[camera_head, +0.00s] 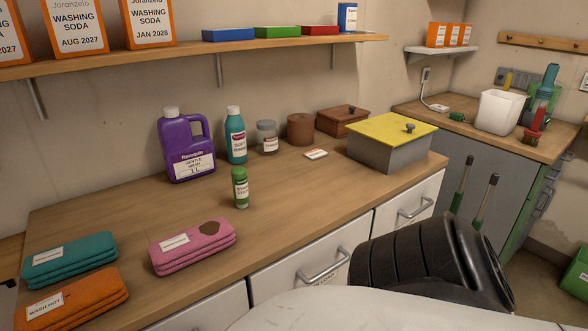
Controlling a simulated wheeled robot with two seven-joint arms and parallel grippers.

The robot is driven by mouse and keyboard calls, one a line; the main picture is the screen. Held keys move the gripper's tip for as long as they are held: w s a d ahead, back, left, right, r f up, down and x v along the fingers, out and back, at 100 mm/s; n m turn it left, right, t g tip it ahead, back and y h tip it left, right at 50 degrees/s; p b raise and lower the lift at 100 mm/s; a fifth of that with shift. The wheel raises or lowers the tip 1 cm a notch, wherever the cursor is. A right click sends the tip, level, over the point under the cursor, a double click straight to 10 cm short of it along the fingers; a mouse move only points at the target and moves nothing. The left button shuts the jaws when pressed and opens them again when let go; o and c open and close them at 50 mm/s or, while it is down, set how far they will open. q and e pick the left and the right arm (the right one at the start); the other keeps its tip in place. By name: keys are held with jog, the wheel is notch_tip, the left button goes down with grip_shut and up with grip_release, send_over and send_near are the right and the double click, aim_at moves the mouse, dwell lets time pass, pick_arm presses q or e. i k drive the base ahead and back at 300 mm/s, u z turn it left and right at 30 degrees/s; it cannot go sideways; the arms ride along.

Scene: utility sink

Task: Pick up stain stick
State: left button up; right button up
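The stain stick (240,189) looks to be the small green bottle with a green cap and a pale label. It stands upright on the wooden counter (290,205), in front of the teal bottle and right of the purple jug. Nothing touches it and its front is unobstructed. Neither of my gripper's fingers shows in the head view. A black, ribbed part, probably of my own arm, shows at the lower right, well apart from the stick.
A purple jug (185,148), teal bottle (236,138), grey jar (267,139) and brown canister (300,130) stand behind. A yellow-lidded box (385,155) is at right. Pink (192,246), teal (69,262) and orange (70,300) cloth stacks lie front left. A shelf (225,50) hangs above.

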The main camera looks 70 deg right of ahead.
aim_at(239, 174)
jog(key=z, duration=2.2)
